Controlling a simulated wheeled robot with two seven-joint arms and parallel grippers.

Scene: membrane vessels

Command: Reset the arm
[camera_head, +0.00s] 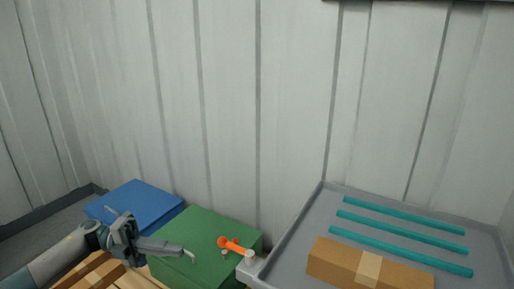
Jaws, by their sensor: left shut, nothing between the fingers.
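My left arm comes in from the lower left. Its gripper (190,254) is shut and empty, with its fingers pointing right in front of the green box (206,228). I cannot tell whether the fingertips touch the box. An orange-handled fitting (232,244) shows on the right part of the green box, to the right of the fingertips and apart from them. My right gripper is not in view.
A blue box (150,200) stands behind the left gripper. At right, a grey tray (318,222) holds several teal rods (400,231) and a taped cardboard box (335,262). A white piece (247,264) is at the tray's left edge. A pale corrugated wall (230,100) closes the back.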

